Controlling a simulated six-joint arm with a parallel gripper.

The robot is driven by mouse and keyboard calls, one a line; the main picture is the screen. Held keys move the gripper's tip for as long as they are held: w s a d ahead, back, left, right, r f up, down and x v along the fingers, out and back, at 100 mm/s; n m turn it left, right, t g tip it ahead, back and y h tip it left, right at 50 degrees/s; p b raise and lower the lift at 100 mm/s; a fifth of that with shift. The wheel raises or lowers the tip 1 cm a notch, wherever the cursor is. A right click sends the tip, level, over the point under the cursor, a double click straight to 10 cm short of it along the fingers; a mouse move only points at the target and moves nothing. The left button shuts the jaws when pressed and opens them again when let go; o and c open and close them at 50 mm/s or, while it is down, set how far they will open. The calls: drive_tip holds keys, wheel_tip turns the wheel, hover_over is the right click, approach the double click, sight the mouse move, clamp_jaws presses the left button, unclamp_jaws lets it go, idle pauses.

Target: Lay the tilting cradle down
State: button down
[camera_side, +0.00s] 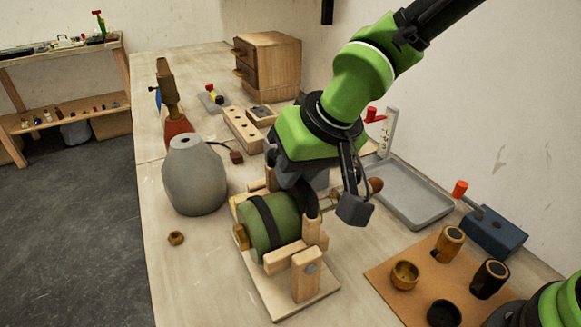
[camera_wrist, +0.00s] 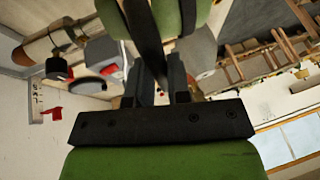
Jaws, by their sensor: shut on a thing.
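The tilting cradle (camera_side: 293,256) stands on a pale wooden base plate (camera_side: 268,296) in the side view. A green rounded body (camera_side: 283,224) with a black strap lies on its side in it, roughly level. My gripper (camera_side: 331,207) is at the cradle's far right end, pointing down, with its jaws shut on part of the cradle. The exact grip is hidden behind a finger. In the wrist view, my dark gripper fingers (camera_wrist: 158,70) reach towards the green body (camera_wrist: 172,15) and its black strap. A rod with a brown knob (camera_side: 376,185) shows just behind the gripper.
A grey vase-shaped lamp body (camera_side: 194,178) stands close left, with a brass nut (camera_side: 176,238) in front. A grey tray (camera_side: 412,198) lies behind right. A brown board (camera_side: 388,283) with several cups is at front right. The front left table is mostly clear.

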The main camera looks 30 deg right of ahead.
drive_tip(key=shift+s+d+f, duration=0.1)
drive_tip(key=shift+d+f, duration=0.15)
drive_tip(key=shift+d, duration=0.25)
drive_tip(key=shift+s+d+f, duration=0.1)
drive_tip(key=shift+d+f, duration=0.15)
drive_tip(key=shift+d, duration=0.2)
drive_tip(key=c, duration=1.9)
unclamp_jaws()
drive_tip(key=shift+d, duration=0.15)
drive_tip(key=shift+o, duration=0.2)
drive_tip(key=o, duration=0.8)
drive_tip(key=shift+c, duration=0.2)
drive_tip(key=v, duration=1)
drive_tip(key=shift+w+a+r, duration=0.2)
drive_tip(key=shift+a, duration=0.1)
